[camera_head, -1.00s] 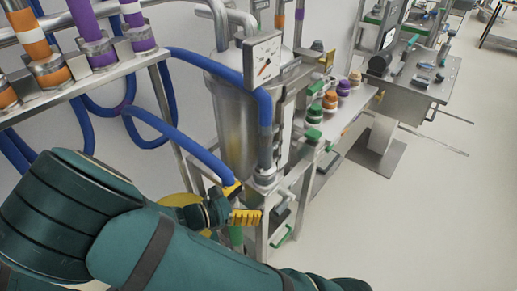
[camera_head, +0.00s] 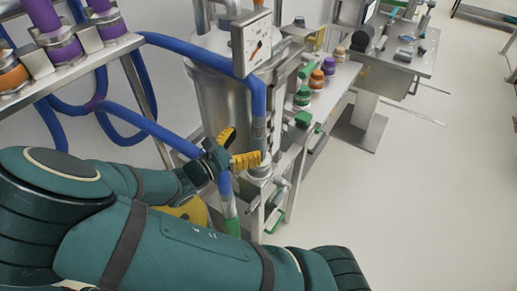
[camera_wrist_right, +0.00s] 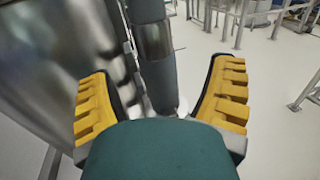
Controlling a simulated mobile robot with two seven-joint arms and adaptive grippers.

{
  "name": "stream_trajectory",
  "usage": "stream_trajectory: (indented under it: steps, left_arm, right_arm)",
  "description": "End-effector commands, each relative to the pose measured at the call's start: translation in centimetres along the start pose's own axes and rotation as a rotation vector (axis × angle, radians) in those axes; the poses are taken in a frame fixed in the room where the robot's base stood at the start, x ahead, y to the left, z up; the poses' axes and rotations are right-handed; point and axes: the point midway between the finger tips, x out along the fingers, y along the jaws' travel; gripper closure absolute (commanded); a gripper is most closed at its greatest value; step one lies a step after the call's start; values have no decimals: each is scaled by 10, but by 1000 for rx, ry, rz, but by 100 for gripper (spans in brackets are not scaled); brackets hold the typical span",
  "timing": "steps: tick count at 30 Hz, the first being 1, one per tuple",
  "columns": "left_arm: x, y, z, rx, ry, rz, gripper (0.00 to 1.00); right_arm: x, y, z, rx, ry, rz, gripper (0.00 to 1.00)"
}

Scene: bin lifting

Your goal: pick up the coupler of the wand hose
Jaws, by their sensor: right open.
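A blue hose (camera_head: 258,95) comes down beside the gauge and ends in a grey, sleeve-like coupler (camera_head: 259,132), upright above a steel fitting. My right gripper (camera_head: 238,148) is open, its two yellow fingers pointing at the coupler's lower part, from the left in the head view. In the right wrist view a grey upright cylinder (camera_wrist_right: 157,65), apparently this coupler, stands between the spread fingers (camera_wrist_right: 165,100). Neither finger visibly closes on it. The cylinder's lower end is partly hidden by my wrist. My left gripper is not in view.
A steel tank (camera_head: 222,105) and a gauge (camera_head: 252,43) stand close by the gripper. A second blue hose (camera_head: 150,127) passes behind my wrist to a green-banded end (camera_head: 230,207). A bench with coloured bottles (camera_head: 317,79) is behind.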

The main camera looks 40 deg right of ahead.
Motion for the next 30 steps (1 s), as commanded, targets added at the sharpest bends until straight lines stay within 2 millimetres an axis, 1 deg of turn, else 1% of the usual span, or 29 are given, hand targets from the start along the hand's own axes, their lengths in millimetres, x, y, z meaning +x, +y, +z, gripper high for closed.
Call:
stream_trajectory:
  steps: [6,10,14,20,21,23,24,27,30]
  left_arm:
    - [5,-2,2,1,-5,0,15]
    - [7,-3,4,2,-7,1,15]
    - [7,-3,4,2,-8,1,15]
    - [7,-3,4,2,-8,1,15]
    - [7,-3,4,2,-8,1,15]
    - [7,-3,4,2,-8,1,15]
    - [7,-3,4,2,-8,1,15]
    - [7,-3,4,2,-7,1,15]
    - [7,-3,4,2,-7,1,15]
  right_arm:
    - [29,4,0,0,-1,-4,18]
    - [44,4,1,1,-1,-4,18]
    - [50,4,1,-1,0,-1,18]
    - [50,4,1,0,0,0,18]
    - [50,4,1,0,0,-1,32]
    - [50,4,1,0,0,-1,53]
    - [50,4,1,0,0,-1,67]
    - [50,4,1,0,0,-1,98]
    - [50,4,2,1,-1,-1,99]
